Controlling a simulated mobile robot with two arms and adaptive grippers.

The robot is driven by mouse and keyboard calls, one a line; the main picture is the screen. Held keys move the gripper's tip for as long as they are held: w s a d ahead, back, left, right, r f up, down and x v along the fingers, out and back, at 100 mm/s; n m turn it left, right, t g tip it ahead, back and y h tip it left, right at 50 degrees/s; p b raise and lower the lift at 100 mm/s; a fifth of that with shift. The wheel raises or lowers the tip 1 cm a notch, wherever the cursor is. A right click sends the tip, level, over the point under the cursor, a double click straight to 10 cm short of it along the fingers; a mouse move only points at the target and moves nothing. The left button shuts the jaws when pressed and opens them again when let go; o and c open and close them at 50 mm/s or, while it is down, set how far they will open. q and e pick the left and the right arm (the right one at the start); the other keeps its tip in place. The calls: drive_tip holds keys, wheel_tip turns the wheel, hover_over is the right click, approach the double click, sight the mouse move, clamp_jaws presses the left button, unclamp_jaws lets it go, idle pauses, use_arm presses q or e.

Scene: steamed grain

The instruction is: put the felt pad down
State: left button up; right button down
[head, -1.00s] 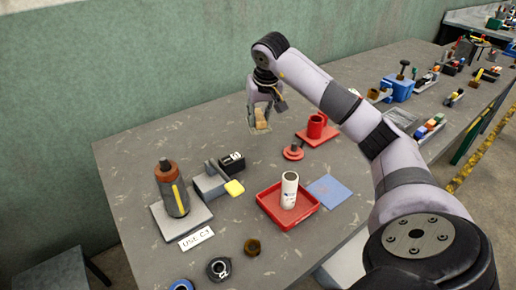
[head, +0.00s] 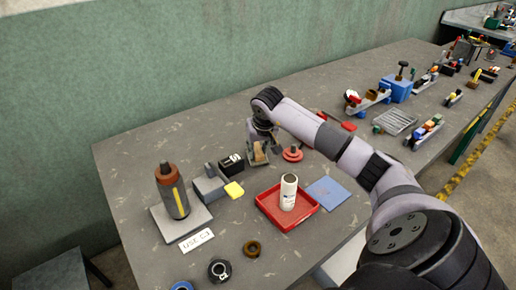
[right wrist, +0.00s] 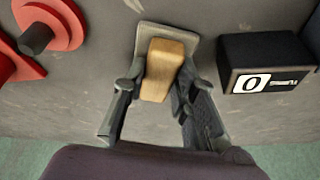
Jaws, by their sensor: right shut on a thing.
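My right gripper (head: 260,140) is low over the back middle of the bench, pointing down. In the right wrist view, my right gripper (right wrist: 154,88) is shut on the felt pad, a tan wooden block (right wrist: 163,68) on a flat grey base (right wrist: 148,32). The felt pad (head: 258,155) also shows in the head view, between the black box and the red knobbed disc. It is at or just above the bench top; I cannot tell whether it touches. My left gripper is not in view.
The black box (head: 231,162) stands left of the pad; the red disc (head: 292,154) is right of it. A red tray (head: 270,214) with a white cylinder (head: 288,192) and a blue sheet (head: 328,193) lie nearer. A brown-topped bottle (head: 172,190) stands at left.

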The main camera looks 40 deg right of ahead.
drive_tip(key=c, duration=1.3)
unclamp_jaws()
drive_tip(key=shift+f, duration=0.1)
drive_tip(key=shift+r, duration=0.3)
drive_tip(key=b+v, duration=0.1)
drive_tip(key=v, duration=1)
drive_tip(key=shift+s+r, duration=0.2)
drive_tip(key=shift+r, duration=0.1)
drive_tip(key=shift+a, duration=0.15)
